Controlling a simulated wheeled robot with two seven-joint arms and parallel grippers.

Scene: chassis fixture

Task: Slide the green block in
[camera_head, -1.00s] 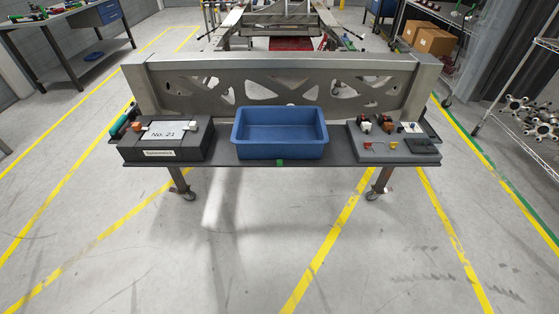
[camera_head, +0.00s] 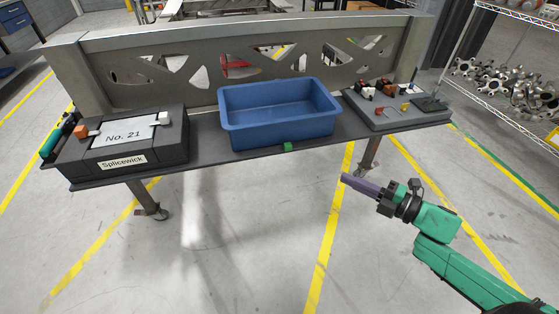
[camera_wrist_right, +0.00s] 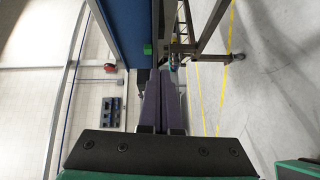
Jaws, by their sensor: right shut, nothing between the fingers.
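The green block (camera_head: 288,147) is a small piece at the front edge of the grey shelf (camera_head: 225,148), below the front of the blue bin. It also shows in the right wrist view (camera_wrist_right: 148,49), beyond the fingertips. My right gripper (camera_head: 345,179) reaches in from the lower right, in front of the shelf and to the right of the green block, apart from it. Its purple fingers are shut and empty; they also show in the right wrist view (camera_wrist_right: 165,75). My left gripper does not show.
The blue bin (camera_head: 282,137) stands mid-shelf. A dark box (camera_head: 70,160) labelled Splicewick, No. 21, is at left. A grey tray (camera_head: 385,123) with small parts is at right. A metal beam (camera_head: 150,95) runs behind. A wire rack stands at far right. Floor in front is clear.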

